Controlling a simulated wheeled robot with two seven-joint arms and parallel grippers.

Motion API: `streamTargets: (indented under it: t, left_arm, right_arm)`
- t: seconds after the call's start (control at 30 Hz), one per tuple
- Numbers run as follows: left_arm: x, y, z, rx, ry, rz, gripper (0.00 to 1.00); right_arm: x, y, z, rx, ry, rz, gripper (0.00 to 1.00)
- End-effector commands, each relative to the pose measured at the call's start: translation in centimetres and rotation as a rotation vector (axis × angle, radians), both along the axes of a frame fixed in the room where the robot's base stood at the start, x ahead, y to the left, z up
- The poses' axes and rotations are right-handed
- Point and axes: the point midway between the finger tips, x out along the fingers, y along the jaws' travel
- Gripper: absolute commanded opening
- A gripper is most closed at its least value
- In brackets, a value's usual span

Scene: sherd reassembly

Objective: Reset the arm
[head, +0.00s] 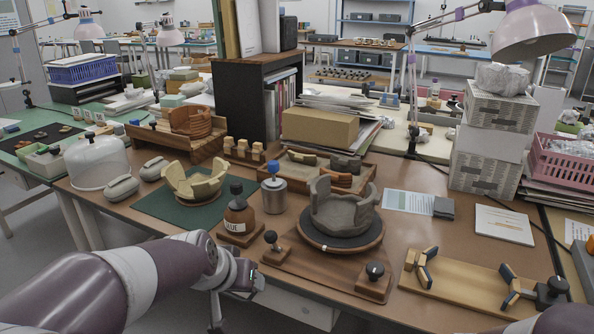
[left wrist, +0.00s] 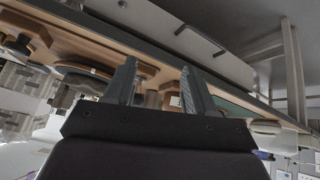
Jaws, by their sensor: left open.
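My left arm (head: 130,285) comes in from the left in the head view, its wrist in front of the table's near edge. In the left wrist view my left gripper (left wrist: 160,85) has its two dark fingers apart, with nothing held between them. A grey, partly built pot (head: 343,212) stands on a round turntable behind and to the right of the wrist. A cream, partly built bowl (head: 195,182) sits on a green mat (head: 155,207). My right gripper does not show.
A brown bottle (head: 239,215) and a metal pot with a blue knob (head: 273,190) stand near the turntable. A wooden clamp board (head: 455,288) lies at right. A sherd tray (head: 360,178) is behind. The table's front edge is close to my left wrist.

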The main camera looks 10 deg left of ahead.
Motion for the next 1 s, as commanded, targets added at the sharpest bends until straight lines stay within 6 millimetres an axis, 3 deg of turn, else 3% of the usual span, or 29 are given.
streamTargets:
  t: [0.03, 0.1, 0.3, 0.33, 0.4, 0.57, 0.8, 0.9, 1.0]
  left_arm:
    - [-2.1, 0.4, -2.5, 0.014, 0.083, 0.013, 0.55]
    - [-5.3, 1.0, -5.6, 0.041, 0.194, 0.026, 0.55]
    - [-14.7, 2.5, -12.3, 0.130, 0.480, -0.004, 0.55]
    - [-15.6, 2.5, -13.0, 0.137, 0.517, -0.014, 0.55]
    - [-15.1, 2.5, -7.6, 0.134, 0.502, -0.011, 0.55]
    - [-15.1, 2.5, -0.9, 0.134, 0.502, -0.011, 0.55]
    - [-15.0, 2.4, 11.9, 0.133, 0.501, -0.012, 0.55]
    - [-15.0, 2.4, 15.7, 0.133, 0.502, -0.012, 0.55]
    - [-15.0, 2.4, 17.4, 0.133, 0.502, -0.012, 0.55]
  right_arm:
    - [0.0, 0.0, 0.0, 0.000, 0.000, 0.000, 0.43]
    - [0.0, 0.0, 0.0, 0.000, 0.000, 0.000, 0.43]
    - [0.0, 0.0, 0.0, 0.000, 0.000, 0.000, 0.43]
    - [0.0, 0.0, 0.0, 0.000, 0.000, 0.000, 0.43]
    - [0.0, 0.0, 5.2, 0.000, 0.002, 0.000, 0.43]
    - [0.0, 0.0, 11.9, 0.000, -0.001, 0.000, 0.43]
    - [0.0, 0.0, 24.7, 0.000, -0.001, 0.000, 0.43]
    - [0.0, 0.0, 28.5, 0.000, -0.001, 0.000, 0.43]
    - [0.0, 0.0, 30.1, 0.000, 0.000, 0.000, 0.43]
